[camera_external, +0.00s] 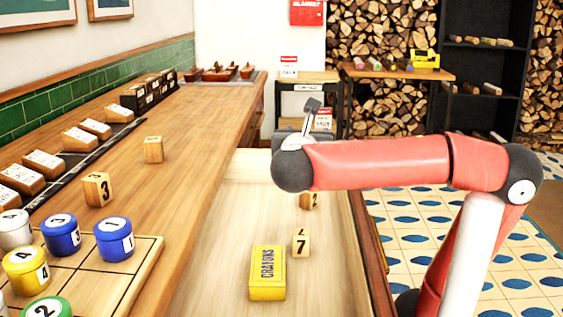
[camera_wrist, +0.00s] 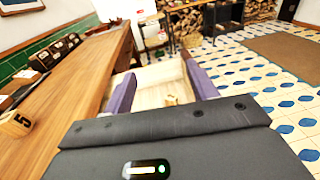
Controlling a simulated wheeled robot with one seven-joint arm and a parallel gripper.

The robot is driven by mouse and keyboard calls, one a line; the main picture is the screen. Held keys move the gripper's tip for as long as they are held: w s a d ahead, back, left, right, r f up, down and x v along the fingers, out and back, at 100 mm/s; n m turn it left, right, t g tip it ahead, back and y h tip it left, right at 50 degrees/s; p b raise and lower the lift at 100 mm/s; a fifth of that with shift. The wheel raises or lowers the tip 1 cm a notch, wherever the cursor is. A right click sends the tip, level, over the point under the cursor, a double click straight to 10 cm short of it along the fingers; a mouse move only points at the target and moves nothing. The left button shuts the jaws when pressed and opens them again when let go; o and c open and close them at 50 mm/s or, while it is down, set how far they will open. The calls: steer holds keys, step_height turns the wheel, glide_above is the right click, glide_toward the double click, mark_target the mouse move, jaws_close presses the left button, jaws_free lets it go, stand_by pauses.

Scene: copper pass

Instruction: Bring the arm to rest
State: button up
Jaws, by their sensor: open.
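My red arm reaches leftward across the right half of the external view, with its wrist over the open drawer (camera_external: 215,270). My gripper shows in the wrist view (camera_wrist: 161,88) as two purple fingers spread wide apart with nothing between them in their grip. In the external view the fingers are hidden behind the dark wrist joint. The drawer's pale inside also shows beyond the fingers in the wrist view (camera_wrist: 150,80), with a small block (camera_wrist: 171,100) in it.
The drawer holds a yellow crayon box (camera_external: 267,273), a 7 block (camera_external: 301,243) and a 2 block (camera_external: 309,200). The wooden counter (camera_external: 190,150) at left carries a 3 block (camera_external: 97,189), another block (camera_external: 153,149) and numbered cans on a board (camera_external: 150,250). Tiled floor lies right.

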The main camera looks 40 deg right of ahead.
steer(key=s+d+f+m+g+y, duration=0.1)
steer(key=d+f+m+g+y, duration=0.35)
steer(key=d+m, duration=0.4)
steer(key=d+f+m+g+y, duration=0.3)
steer(key=d+f+m+g, duration=0.25)
steer(key=d, duration=0.65)
steer(key=s+d+f+m+g+y, duration=0.1)
steer(key=d+f+m+g+y, duration=0.45)
steer(key=d, duration=0.45)
steer(key=w+d+f+m+t+b, duration=0.1)
steer(key=w+d+f+m+b, duration=0.1)
steer(key=f+m, duration=0.4)
steer(key=shift+w+d+f+m+y, duration=0.4)
steer(key=shift+d+m, duration=0.15)
steer(key=shift+d, duration=0.3)
steer(key=shift+o, duration=0.4)
steer(key=shift+t, duration=0.25)
